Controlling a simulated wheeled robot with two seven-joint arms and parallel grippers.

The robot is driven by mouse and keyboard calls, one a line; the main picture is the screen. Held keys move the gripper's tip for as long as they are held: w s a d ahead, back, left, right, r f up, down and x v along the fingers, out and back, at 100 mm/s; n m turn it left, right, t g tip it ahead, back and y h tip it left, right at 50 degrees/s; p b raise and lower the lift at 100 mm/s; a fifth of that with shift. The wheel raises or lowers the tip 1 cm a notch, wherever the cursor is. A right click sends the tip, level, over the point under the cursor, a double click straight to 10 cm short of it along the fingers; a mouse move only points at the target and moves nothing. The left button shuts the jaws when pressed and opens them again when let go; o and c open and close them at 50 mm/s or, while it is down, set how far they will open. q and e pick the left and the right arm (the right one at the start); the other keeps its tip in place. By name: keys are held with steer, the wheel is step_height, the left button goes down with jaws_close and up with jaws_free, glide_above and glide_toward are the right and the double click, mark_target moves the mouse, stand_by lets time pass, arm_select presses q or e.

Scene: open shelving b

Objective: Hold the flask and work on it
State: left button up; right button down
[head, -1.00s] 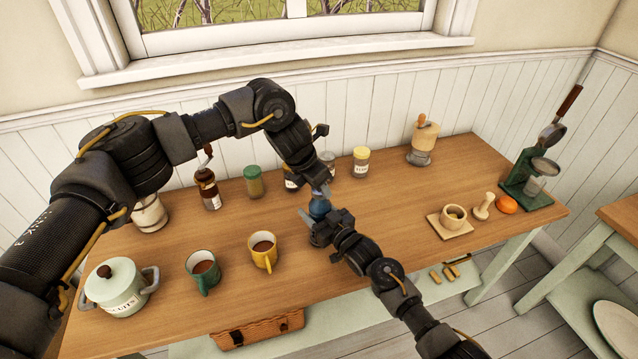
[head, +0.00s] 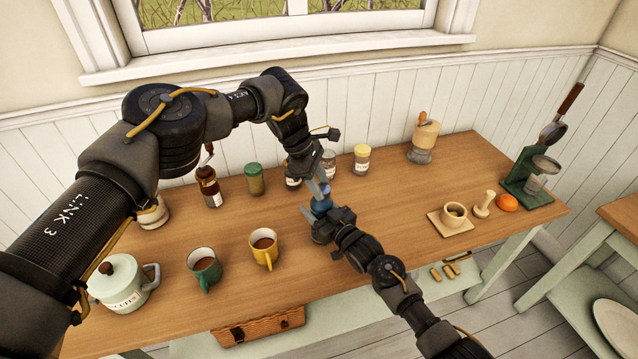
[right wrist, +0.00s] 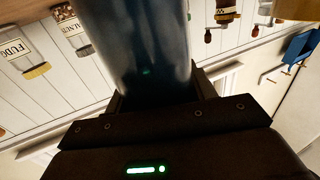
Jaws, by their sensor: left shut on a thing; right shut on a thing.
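The blue flask (head: 321,206) is above the middle of the wooden table, partly hidden by my grippers. My right gripper (head: 322,215) is shut around its body from the front. In the right wrist view the dark blue flask body (right wrist: 145,50) fills the space between the jaws. My left gripper (head: 325,188) comes down from above and is shut on the lighter blue top of the flask. The fingers hide most of that top, so I cannot tell whether it is a separate cap or whether a gap has opened below it.
Labelled jars (head: 361,158) and a brown grinder (head: 208,187) stand behind. A yellow mug (head: 263,248), a green mug (head: 205,269) and a biscuit pot (head: 122,284) are front left. A mortar (head: 453,214) and an orange (head: 507,202) are right. The table between flask and mortar is clear.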

arm_select(q)
steer(key=shift+d+m+g, duration=0.1)
steer(key=shift+m+g, duration=0.2)
steer(key=shift+m, duration=1)
steer(key=shift+a, duration=0.2)
steer(key=o, duration=0.9)
steer(key=shift+o, duration=0.2)
steer(key=shift+r, duration=0.1)
steer(key=shift+r, duration=2.25)
steer(key=shift+c, duration=0.2)
